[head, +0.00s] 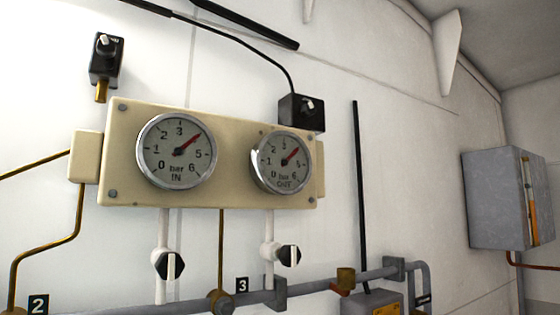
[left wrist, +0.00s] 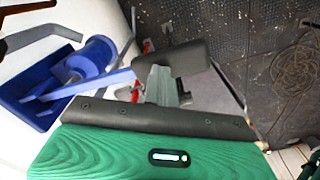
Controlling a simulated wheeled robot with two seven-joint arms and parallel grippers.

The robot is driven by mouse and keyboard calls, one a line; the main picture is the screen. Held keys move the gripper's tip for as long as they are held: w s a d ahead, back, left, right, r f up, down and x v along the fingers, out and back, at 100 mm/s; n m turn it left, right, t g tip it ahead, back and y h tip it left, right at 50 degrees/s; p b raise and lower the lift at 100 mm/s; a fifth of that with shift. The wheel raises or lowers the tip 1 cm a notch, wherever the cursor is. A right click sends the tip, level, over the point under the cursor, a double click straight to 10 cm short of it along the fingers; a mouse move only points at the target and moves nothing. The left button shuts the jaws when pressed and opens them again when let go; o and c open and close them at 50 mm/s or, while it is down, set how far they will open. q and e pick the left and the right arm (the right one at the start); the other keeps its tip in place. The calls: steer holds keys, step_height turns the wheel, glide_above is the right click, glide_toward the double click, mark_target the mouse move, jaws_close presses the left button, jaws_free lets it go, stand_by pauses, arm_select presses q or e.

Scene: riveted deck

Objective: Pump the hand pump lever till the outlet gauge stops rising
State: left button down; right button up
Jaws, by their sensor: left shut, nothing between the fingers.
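The outlet gauge (head: 281,161), marked OUT, is on the right of a cream panel in the head view. Its red needle points up and right, near where the 4 sits. The inlet gauge (head: 176,151), marked IN, is on the left with its needle at a similar angle. In the left wrist view a blue hand pump (left wrist: 95,57) is at the left, with a blue lever bar (left wrist: 85,87) reaching toward my left gripper (left wrist: 168,72). My left gripper is shut and empty beside the bar's end; whether they touch is unclear. My right gripper is not in view.
The cream panel (head: 232,190) is on a white wall. Below it are two black valve knobs (head: 168,265) and a grey pipe (head: 320,286). A grey box (head: 500,198) is at the right. A dark riveted deck (left wrist: 255,50) shows in the left wrist view.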

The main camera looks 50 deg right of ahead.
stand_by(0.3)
arm_select(q)
steer(key=shift+r, duration=0.15)
step_height(320, 180, up, 5)
steer(key=p, duration=0.4)
steer(key=shift+f, duration=0.2)
stand_by(0.4)
